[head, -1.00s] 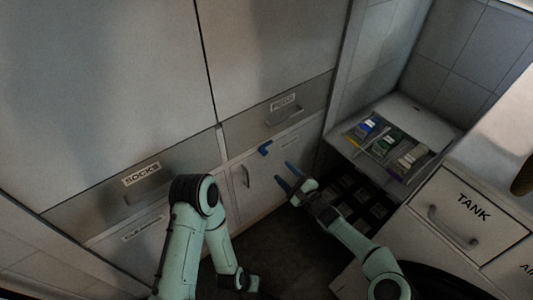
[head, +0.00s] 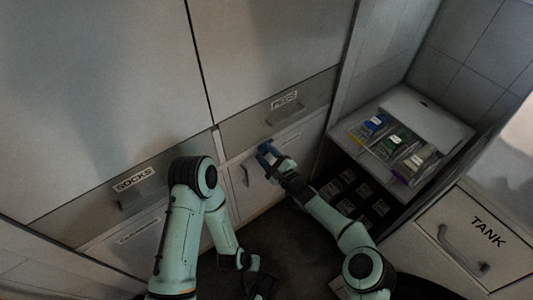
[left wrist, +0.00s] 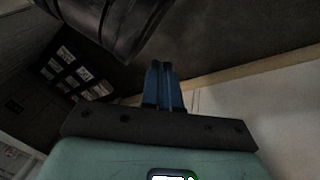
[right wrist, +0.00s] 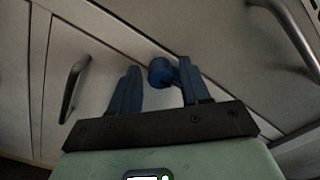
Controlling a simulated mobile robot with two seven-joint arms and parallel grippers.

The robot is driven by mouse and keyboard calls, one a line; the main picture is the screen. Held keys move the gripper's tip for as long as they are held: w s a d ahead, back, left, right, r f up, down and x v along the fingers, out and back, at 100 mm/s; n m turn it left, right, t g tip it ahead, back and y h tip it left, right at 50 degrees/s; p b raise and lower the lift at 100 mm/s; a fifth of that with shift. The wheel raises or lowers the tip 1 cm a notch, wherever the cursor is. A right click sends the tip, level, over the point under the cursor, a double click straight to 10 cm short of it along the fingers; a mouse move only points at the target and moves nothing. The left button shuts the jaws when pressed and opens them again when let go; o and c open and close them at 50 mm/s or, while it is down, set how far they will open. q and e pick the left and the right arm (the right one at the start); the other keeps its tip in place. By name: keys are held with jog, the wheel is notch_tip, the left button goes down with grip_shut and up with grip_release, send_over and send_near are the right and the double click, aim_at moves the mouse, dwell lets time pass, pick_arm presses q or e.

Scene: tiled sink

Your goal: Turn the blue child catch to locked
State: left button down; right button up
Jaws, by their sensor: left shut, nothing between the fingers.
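The blue child catch (right wrist: 160,72) is a small round knob with a short arm, on the cabinet front beside a seam. In the right wrist view it shows between the fingertips of my right gripper (right wrist: 158,78), close to the right-hand finger. I cannot tell whether they touch. The right gripper is open; in the head view its blue fingers (head: 268,153) are at the catch and partly hide it. My left gripper (left wrist: 160,75) is shut and empty; in the head view it hangs low near the floor (head: 263,284).
A door with a bar handle (right wrist: 74,88) is beside the catch, below a labelled drawer (head: 285,102). The SOCKS drawer (head: 135,180) is to the left. An open drawer with several coloured items (head: 395,143) and the TANK drawer (head: 470,232) are to the right.

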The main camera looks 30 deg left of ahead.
grip_shut()
pick_arm(q)
jog(key=shift+s+f, duration=0.1)
pick_arm(e)
jog(key=shift+m, duration=0.3)
jog(key=m, duration=0.3)
jog(key=shift+b, duration=0.4)
jog(key=m+b, duration=0.1)
jog(key=m, duration=0.4)
jog(key=shift+f+m, duration=0.1)
jog(key=shift+m, duration=0.3)
jog(key=m, duration=0.4)
jog(key=shift+m+b, duration=0.3)
jog(key=shift+b, duration=0.05)
pick_arm(q)
jog(key=s+f+g, duration=0.2)
jog(key=s+f, duration=0.3)
jog(key=s, duration=0.1)
jog(key=shift+a+g+b, duration=0.3)
jog(key=shift+a+b, duration=0.1)
jog(key=shift+a, duration=0.05)
pick_arm(e)
jog(key=shift+m, duration=2)
pick_arm(q)
jog(key=shift+s, duration=0.2)
